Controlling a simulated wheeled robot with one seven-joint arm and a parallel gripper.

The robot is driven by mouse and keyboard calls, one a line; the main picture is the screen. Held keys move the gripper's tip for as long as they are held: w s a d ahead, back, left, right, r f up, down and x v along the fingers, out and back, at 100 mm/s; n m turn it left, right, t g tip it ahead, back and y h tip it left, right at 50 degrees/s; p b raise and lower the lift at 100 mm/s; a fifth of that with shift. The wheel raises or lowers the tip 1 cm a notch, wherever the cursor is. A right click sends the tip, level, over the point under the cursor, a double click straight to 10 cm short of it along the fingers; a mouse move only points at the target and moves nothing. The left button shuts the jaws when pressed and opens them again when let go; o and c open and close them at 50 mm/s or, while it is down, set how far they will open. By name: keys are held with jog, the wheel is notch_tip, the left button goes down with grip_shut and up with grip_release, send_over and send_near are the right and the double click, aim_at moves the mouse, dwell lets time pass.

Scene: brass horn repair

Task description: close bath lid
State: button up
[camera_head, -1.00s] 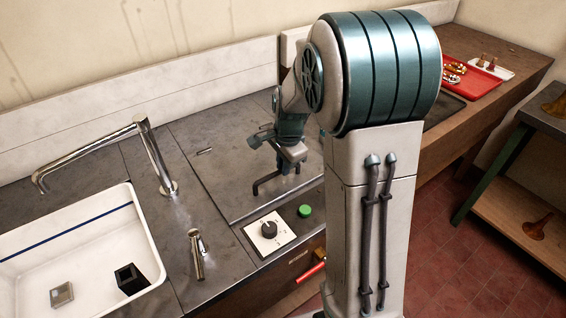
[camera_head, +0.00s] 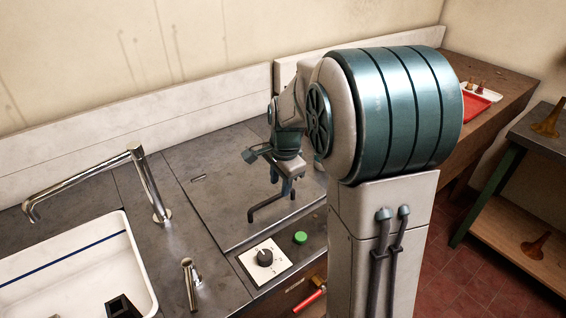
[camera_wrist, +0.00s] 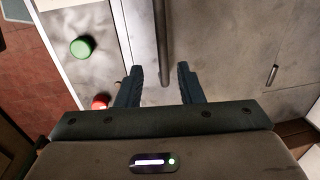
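The bath lid (camera_head: 225,195) is a grey metal panel that looks flat and level with the worktop in the head view. It also fills much of the wrist view (camera_wrist: 225,50). Its dark bar handle (camera_head: 258,211) stands up near the front edge. In the wrist view the handle (camera_wrist: 161,40) runs up the picture, its near end between the fingertips. My gripper (camera_wrist: 158,78) is open, with a finger on either side of the bar and a gap showing. In the head view my gripper (camera_head: 287,186) is just over the handle; my arm hides the lid's right part.
A green button (camera_head: 300,238) and a dial on a white plate (camera_head: 264,257) sit in front of the lid. A red-handled lever (camera_head: 309,300) is below. A tap (camera_head: 150,185) and white sink (camera_head: 75,262) lie left. A red tray (camera_head: 472,108) is far right.

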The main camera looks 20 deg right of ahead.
notch_tip(320, 180, up, 9)
jog(key=s, duration=0.1)
jog(key=shift+s+d, duration=0.15)
jog(key=shift+d, duration=0.1)
dwell(0.3)
jog(key=s+a+f+n, duration=0.1)
jog(key=s+f+n, duration=0.1)
jog(key=s+n, duration=0.5)
jog(key=s+a+f+n+t, duration=0.1)
jog(key=s+a+f+n, duration=0.1)
jog(key=s+n, duration=0.5)
jog(key=s, duration=0.5)
jog(key=shift+a+f+h, duration=0.15)
jog(key=shift+a+h, duration=0.05)
jog(key=shift+h, duration=0.1)
